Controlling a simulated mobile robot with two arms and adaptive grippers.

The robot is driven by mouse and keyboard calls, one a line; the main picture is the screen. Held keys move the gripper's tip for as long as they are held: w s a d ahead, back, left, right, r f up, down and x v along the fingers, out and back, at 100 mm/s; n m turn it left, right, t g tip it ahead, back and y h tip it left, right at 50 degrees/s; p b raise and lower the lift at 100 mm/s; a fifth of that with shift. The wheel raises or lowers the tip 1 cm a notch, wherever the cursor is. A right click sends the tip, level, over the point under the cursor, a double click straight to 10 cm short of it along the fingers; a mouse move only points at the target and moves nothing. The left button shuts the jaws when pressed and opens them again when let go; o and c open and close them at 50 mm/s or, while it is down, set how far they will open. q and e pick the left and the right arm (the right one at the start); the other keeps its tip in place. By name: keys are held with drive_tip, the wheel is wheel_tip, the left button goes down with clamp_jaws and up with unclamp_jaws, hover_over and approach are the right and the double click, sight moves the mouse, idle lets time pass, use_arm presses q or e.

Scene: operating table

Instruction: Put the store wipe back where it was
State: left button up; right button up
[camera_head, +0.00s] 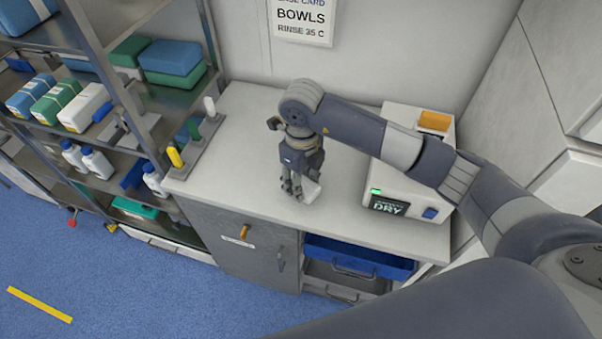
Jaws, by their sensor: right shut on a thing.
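My right gripper (294,190) points down over the white counter, left of the middle. It is shut on a small white thing (311,191), which I take for the store wipe. The fingers hide part of it. It is at or just above the counter top, and I cannot tell whether it touches. My left gripper is not in view.
A white box device marked DRY (408,180) stands on the counter (250,185) at right. At the counter's left end, a grey holder (196,145) bears upright yellow, green and white pieces. A metal shelf with packs and bottles (97,162) stands at left. A blue drawer (355,258) is below.

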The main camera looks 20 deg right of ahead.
drive_tip(key=w, duration=0.2)
drive_tip(key=shift+w+d+f+p, duration=0.1)
drive_tip(key=shift+w+d+p, duration=0.2)
drive_tip(key=shift+d, duration=0.05)
drive_tip(key=shift+f, duration=0.2)
wheel_tip(320, 180, down, 2)
drive_tip(key=shift+f+p, duration=0.15)
drive_tip(key=shift+p, duration=0.8)
drive_tip(key=shift+f, duration=0.45)
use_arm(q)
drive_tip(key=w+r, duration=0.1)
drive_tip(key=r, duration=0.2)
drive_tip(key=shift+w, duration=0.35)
use_arm(e)
drive_tip(key=o, duration=0.9)
drive_tip(key=shift+o, duration=0.2)
wheel_tip(320, 180, up, 11)
drive_tip(key=b, duration=0.4)
drive_tip(key=shift+w, duration=0.1)
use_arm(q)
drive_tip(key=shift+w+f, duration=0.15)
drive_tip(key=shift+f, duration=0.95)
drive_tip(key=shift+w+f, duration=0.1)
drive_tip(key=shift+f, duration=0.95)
use_arm(e)
drive_tip(key=shift+r, duration=0.55)
